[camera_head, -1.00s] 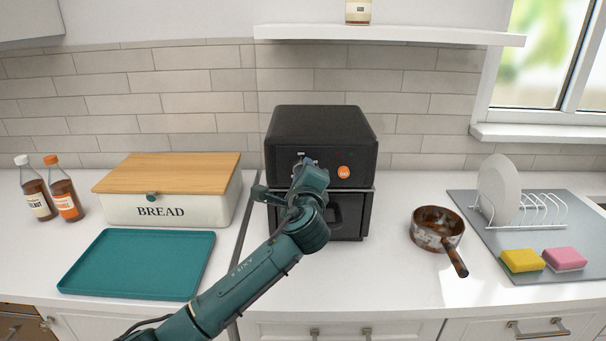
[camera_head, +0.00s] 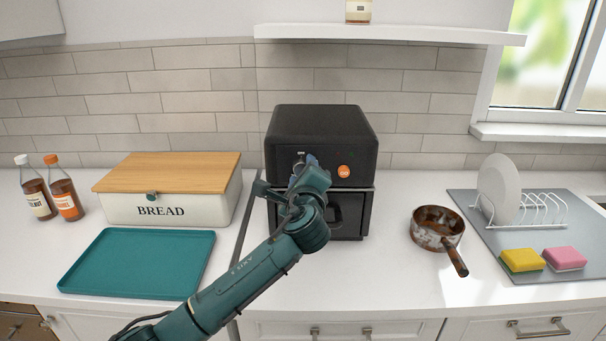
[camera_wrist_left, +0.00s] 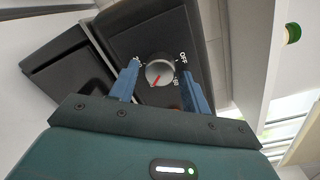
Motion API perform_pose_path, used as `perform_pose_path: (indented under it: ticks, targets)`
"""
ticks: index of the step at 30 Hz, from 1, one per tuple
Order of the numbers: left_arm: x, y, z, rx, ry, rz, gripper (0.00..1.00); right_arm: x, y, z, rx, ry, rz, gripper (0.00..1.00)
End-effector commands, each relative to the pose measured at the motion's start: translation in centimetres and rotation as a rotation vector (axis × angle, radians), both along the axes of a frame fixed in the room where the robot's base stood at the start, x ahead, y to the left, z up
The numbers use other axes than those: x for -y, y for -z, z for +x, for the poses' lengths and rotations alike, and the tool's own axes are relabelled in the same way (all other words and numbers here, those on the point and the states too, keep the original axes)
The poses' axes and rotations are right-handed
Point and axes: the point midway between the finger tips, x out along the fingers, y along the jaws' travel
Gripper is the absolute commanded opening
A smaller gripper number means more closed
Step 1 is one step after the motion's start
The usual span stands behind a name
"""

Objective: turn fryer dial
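The air fryer (camera_head: 320,135) is a black box on the counter, with a drawer below its front panel. Its dial (camera_wrist_left: 160,71) is a round grey knob with a red pointer mark and white lettering around it, seen in the left wrist view. In the head view the gripper and wrist mostly hide the dial. My left gripper (camera_wrist_left: 161,76) is open, its two blue fingers on either side of the dial with a small gap showing at each side. In the head view the left gripper (camera_head: 306,162) is at the fryer's front panel. My right gripper is not in view.
An orange round mark (camera_head: 343,172) is on the fryer front. A bread box (camera_head: 160,205), two bottles and a teal tray (camera_head: 138,262) are at left. A rusty pan (camera_head: 437,230), sponges and a dish rack (camera_head: 530,208) are at right. Counter in front of the fryer is clear.

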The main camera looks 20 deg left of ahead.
Motion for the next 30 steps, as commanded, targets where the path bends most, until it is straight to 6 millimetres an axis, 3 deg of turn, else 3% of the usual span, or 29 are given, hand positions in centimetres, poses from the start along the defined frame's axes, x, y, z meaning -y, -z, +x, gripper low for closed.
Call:
perform_pose_path:
  ticks: [10, 14, 24, 30]
  targets:
    - [0.1, 0.0, -0.1, 0.001, 0.001, -0.001, 0.55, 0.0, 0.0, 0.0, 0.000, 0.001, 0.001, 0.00]
    - [0.5, 0.1, -1.1, 0.001, 0.003, -0.002, 0.55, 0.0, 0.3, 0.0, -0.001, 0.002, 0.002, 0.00]
    - [2.7, 0.0, -8.0, 0.001, 0.004, -0.004, 0.55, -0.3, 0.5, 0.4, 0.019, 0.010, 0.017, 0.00]
    - [3.8, -0.2, -11.2, 0.000, 0.003, -0.002, 0.55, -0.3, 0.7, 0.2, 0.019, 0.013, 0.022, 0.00]
